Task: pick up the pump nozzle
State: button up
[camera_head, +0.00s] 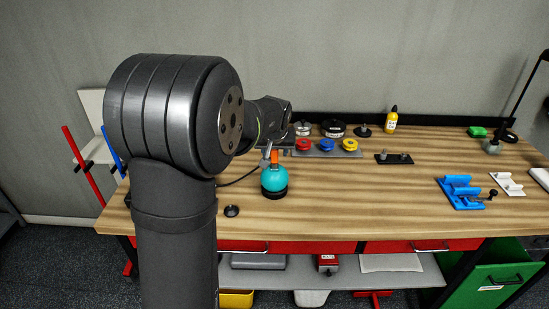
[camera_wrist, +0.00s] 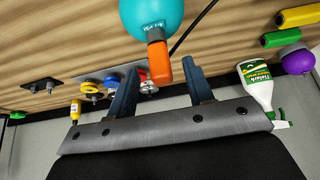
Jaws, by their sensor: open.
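A teal ball-shaped pump body (camera_head: 274,180) stands upright on a dark base on the workbench, with an orange nozzle (camera_head: 275,157) on top. In the wrist view the teal body (camera_wrist: 150,16) is at the top, and the orange nozzle (camera_wrist: 160,64) points down from a grey collar. My gripper (camera_wrist: 160,68) is open, with its two dark fingers on either side of the nozzle in the picture. Gaps show on both sides, and no contact is visible. In the head view my arm hides most of the gripper, just left of the nozzle.
Red, blue and yellow round pieces (camera_head: 325,145) sit on a grey plate behind the pump. A small black disc (camera_head: 231,211) lies in front of it. A black cable (camera_head: 236,180) runs left of the pump. A blue fixture (camera_head: 460,191) stands right. The bench's front middle is clear.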

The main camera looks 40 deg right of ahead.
jog(key=shift+x, duration=1.4)
grip_shut()
jog(key=shift+r, duration=0.1)
jog(key=shift+r, duration=0.45)
jog(key=r, duration=0.2)
jog(key=s+r, duration=0.1)
jog(key=shift+r, duration=0.35)
jog(key=s+d+r, duration=0.1)
jog(key=s+r, duration=0.9)
jog(key=shift+s+r, duration=0.25)
jog(key=shift+r, duration=0.15)
